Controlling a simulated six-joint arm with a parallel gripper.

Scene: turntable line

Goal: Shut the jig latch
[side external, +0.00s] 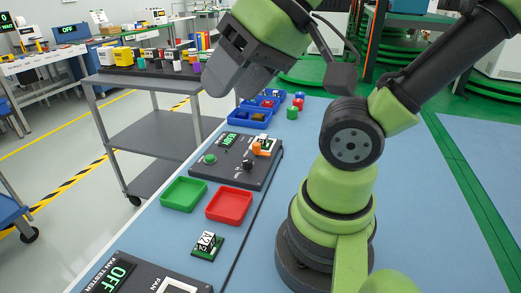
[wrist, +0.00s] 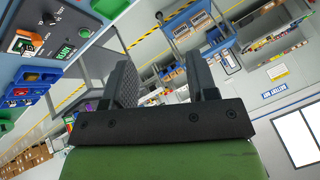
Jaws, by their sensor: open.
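The dark jig panel (side external: 228,175) lies on the blue table. It carries a lit green display (side external: 228,139), a green button (side external: 209,159) and a black knob (side external: 248,164). The orange latch (side external: 259,150) is at the panel's right side, beside a white labelled part (side external: 265,141); I cannot tell whether it is open or shut. In the wrist view the orange latch (wrist: 20,42) shows at the upper left near the READY display (wrist: 65,52). My gripper (side external: 232,88) is high above and behind the panel, apart from it. In the wrist view my gripper (wrist: 160,78) is open and empty.
A green tray (side external: 184,194) and a red tray (side external: 229,205) sit in front of the panel. A labelled part on a green board (side external: 207,246) and the fan tester (side external: 125,275) are nearer. Blue bins (side external: 249,117) stand behind. A grey cart (side external: 150,105) is left.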

